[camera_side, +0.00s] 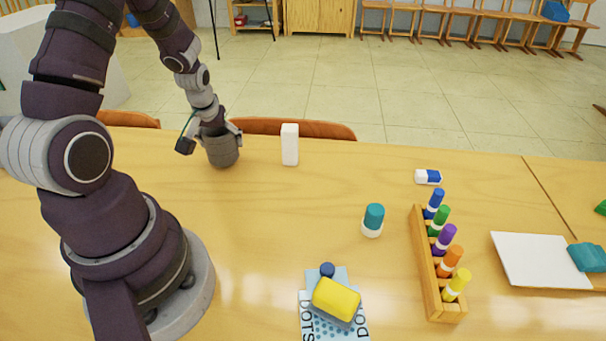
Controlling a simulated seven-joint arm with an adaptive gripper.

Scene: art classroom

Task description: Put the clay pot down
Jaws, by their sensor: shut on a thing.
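The clay pot (222,152) is a small grey-brown round vessel near the far edge of the table, at the upper left of the side view. My gripper (220,131) is above it with its fingers down around its upper part, shut on it. The pot looks upright. Its base is at or very close to the table top (290,215); I cannot tell whether it touches. The gripper covers part of the pot's rim.
A white upright block (290,145) stands just right of the pot. A teal-and-white cylinder (373,220), a wooden rack (436,290) of coloured markers, an eraser (428,177), and a yellow block (336,299) on a booklet (310,318) lie further right and nearer. The table's middle is clear.

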